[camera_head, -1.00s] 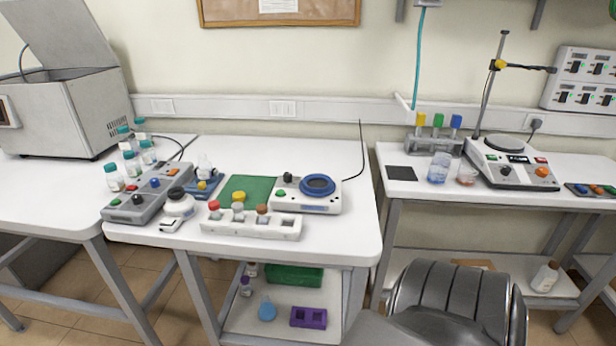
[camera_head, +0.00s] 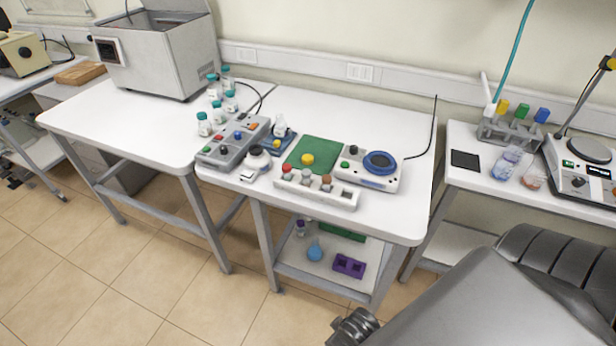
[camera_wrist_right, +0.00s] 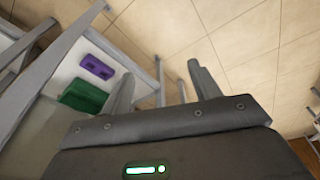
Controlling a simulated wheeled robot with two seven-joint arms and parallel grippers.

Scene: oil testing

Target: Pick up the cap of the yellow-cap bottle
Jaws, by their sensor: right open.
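A yellow cap (camera_head: 307,159) shows in the head view at the front edge of the green mat, just behind the white bottle rack (camera_head: 340,199). A grey-topped piece (camera_head: 306,177) stands in the rack just in front of it. I cannot tell whether the cap sits on a bottle or on the mat. A red cap (camera_head: 286,168) and a brown cap (camera_head: 326,179) flank it in the rack. My right gripper (camera_wrist_right: 160,72) is open and empty in the wrist view, over the floor in front of the table, away from the cap. My left gripper is out of view.
A blue-ringed device (camera_head: 370,175) stands right of the rack. A grey button box (camera_head: 235,140) and teal-capped bottles (camera_head: 205,124) are to the left. The lower shelf holds a purple block (camera_head: 349,265), also in the wrist view (camera_wrist_right: 97,67).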

